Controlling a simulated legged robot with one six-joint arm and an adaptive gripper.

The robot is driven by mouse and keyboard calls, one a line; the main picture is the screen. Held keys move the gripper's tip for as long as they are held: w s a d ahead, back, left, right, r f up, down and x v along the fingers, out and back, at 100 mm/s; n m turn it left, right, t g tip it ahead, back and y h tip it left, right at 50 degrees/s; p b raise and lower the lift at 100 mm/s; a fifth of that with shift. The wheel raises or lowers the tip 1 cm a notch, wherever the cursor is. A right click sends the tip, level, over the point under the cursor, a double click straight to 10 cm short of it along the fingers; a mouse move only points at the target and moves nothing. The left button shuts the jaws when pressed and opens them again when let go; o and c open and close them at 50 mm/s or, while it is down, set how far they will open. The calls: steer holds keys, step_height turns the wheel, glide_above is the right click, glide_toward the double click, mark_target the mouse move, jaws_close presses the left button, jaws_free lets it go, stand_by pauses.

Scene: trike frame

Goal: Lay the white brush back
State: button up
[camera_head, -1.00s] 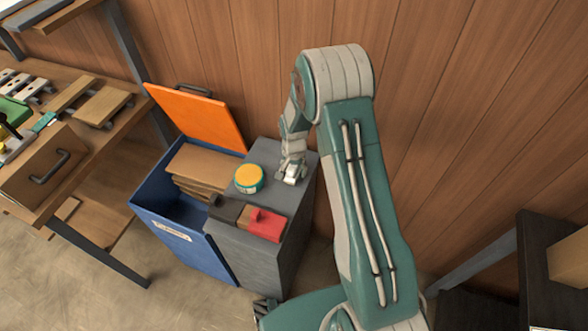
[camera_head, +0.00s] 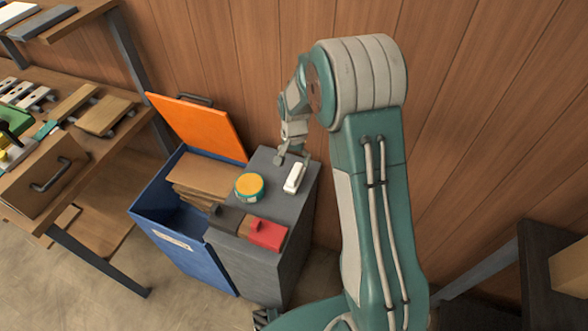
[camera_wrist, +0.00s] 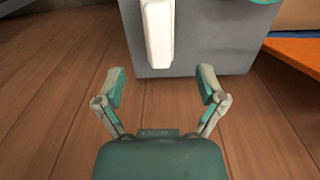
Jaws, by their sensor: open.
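The white brush (camera_head: 294,177) lies on the grey cabinet top (camera_head: 283,211), near its back right edge and right of a round yellow-lidded tin. My gripper (camera_head: 292,157) is just behind and above the brush, apart from it and empty. In the wrist view the brush (camera_wrist: 159,32) lies on the grey top (camera_wrist: 205,45) beyond my open fingers (camera_wrist: 161,90), roughly in line with the gap between them. Nothing is held.
The yellow-lidded tin (camera_head: 249,186), a dark brush (camera_head: 227,218) and a red brush (camera_head: 267,233) share the cabinet top. A blue bin (camera_head: 178,232) with a raised orange lid (camera_head: 202,126) stands to the left. A wooden wall (camera_head: 262,60) is close behind.

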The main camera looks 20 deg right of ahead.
steer(key=shift+r, duration=0.85)
steer(key=s+r+n+t, duration=0.1)
steer(key=s+r+n, duration=0.1)
steer(key=s+r, duration=0.5)
steer(key=s+r+n+t, duration=0.1)
steer(key=s+r, duration=0.2)
steer(key=r, duration=0.7)
steer(key=s+r+n+t, duration=0.1)
steer(key=s+r+n, duration=0.1)
steer(key=s, duration=0.6)
steer(key=s+r+n+t, duration=0.2)
steer(key=s+r, duration=0.3)
steer(key=s, duration=0.4)
steer(key=shift+s+r+t, duration=0.2)
steer(key=shift+s+t, duration=0.1)
